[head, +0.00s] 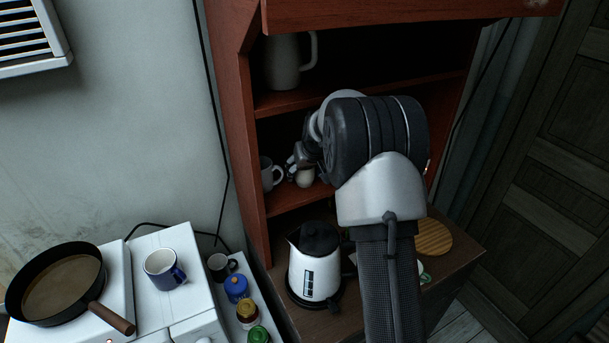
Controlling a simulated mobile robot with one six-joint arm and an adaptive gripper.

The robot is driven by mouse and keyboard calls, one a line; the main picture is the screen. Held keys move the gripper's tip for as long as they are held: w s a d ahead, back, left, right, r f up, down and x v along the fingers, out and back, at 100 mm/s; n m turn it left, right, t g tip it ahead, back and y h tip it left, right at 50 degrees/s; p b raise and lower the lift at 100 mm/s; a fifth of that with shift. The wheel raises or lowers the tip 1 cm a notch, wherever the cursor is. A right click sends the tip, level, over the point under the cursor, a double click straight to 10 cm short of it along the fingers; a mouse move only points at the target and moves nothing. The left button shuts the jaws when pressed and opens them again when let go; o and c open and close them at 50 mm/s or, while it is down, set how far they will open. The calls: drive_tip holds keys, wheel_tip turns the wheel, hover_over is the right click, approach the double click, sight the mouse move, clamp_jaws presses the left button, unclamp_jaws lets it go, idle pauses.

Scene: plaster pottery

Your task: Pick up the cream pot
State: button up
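A small cream pot (305,178) stands on, or just above, the middle shelf of the red-brown cupboard, right of a grey-white mug. My gripper (299,168) reaches into this compartment from the right, and its fingers are at the pot's upper part. The pot is small in view and partly covered by the gripper. Whether the fingers touch it or are closed on it cannot be made out. My arm's dark and white wrist hides the right part of the compartment.
The mug (267,174) stands close left of the gripper, by the cupboard's side wall (238,130). A large pale jug (284,62) stands on the shelf above. A white kettle (315,264) and a round wooden board (433,238) are below. A pan (60,285) sits left.

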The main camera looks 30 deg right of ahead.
drive_tip(key=c, duration=0.8)
drive_tip(key=shift+c, duration=0.3)
drive_tip(key=shift+r, duration=0.15)
